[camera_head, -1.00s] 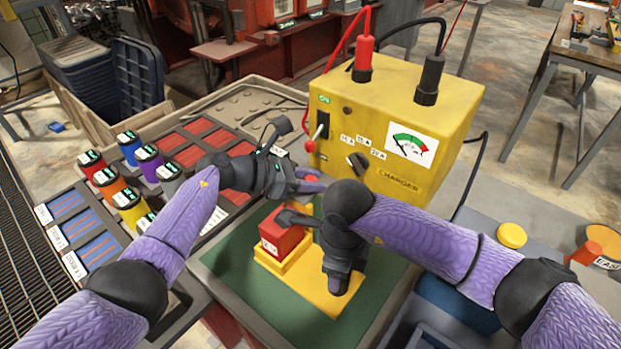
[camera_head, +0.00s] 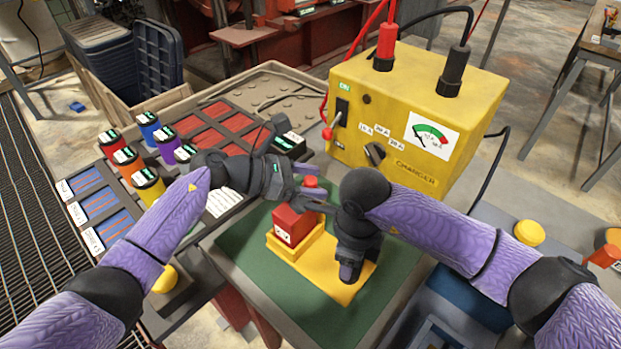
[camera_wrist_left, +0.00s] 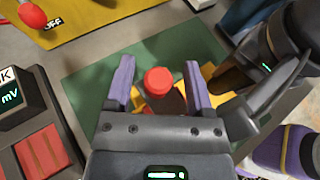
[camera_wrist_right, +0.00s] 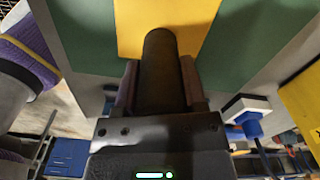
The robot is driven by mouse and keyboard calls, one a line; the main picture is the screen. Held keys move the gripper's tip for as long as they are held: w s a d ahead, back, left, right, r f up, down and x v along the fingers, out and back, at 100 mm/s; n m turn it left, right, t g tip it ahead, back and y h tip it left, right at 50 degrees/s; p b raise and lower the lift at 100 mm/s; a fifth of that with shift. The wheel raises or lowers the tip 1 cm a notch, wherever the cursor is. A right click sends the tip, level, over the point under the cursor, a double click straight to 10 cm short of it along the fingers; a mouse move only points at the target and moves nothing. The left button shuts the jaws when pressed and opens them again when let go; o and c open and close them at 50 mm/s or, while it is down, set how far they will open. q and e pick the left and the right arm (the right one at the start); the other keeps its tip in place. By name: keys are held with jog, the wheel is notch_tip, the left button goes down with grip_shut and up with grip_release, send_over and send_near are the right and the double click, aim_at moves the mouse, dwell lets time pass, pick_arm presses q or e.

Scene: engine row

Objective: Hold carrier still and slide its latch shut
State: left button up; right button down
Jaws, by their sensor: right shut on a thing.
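The carrier has a yellow base plate (camera_head: 345,290) and a red block (camera_head: 292,228) on a yellow step. It lies on a green mat (camera_head: 262,262). A round red knob, likely the latch's, (camera_wrist_left: 158,80) shows in the left wrist view between the spread fingers of my left gripper (camera_wrist_left: 160,88), with gaps at both sides. In the head view my left gripper (camera_head: 312,199) is just above the carrier's far side. My right gripper (camera_wrist_right: 161,88) is shut on a dark upright post (camera_wrist_right: 160,75) at the yellow plate. The latch's lower part is hidden.
A yellow charger box (camera_head: 415,120) with cables stands close behind the grippers. Several coloured cylinders (camera_head: 128,160) stand at the left by trays of red and blue slots. A yellow knob (camera_head: 529,233) is at the right. The mat's front is clear.

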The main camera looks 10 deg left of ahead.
pick_arm(q)
jog(key=v, duration=1.2)
pick_arm(e)
jog(key=shift+c, duration=0.4)
grip_release()
jog(key=shift+r, duration=0.1)
